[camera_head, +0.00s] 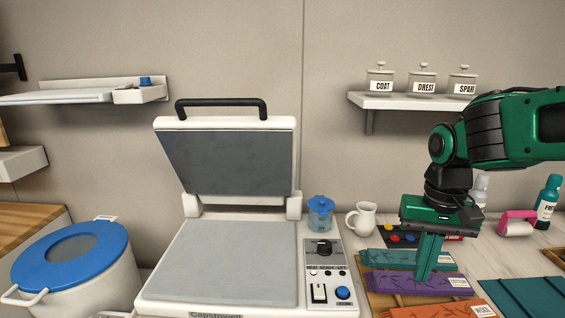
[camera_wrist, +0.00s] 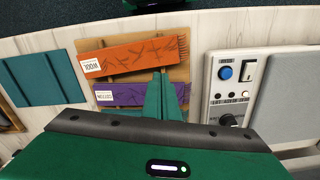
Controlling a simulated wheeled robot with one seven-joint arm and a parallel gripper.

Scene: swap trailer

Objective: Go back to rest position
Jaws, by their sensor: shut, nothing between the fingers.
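My gripper (camera_head: 424,278) is at the right in the head view, pointing down with its green fingers together and nothing between them. Its fingertips are over the purple strip (camera_head: 448,283) on the wooden board, in front of the teal strip (camera_head: 380,259). In the wrist view the shut fingers (camera_wrist: 166,85) overlap the orange strip (camera_wrist: 130,54) and the right end of the purple strip. I cannot tell whether the fingertips touch a strip. My green arm reaches in from the right edge of the head view.
An open press (camera_head: 233,262) with a raised lid and control panel (camera_head: 331,270) stands left of my gripper. A white jug (camera_head: 361,220) and blue-lidded jar (camera_head: 320,216) stand behind. A shelf (camera_head: 400,101) with canisters hangs above.

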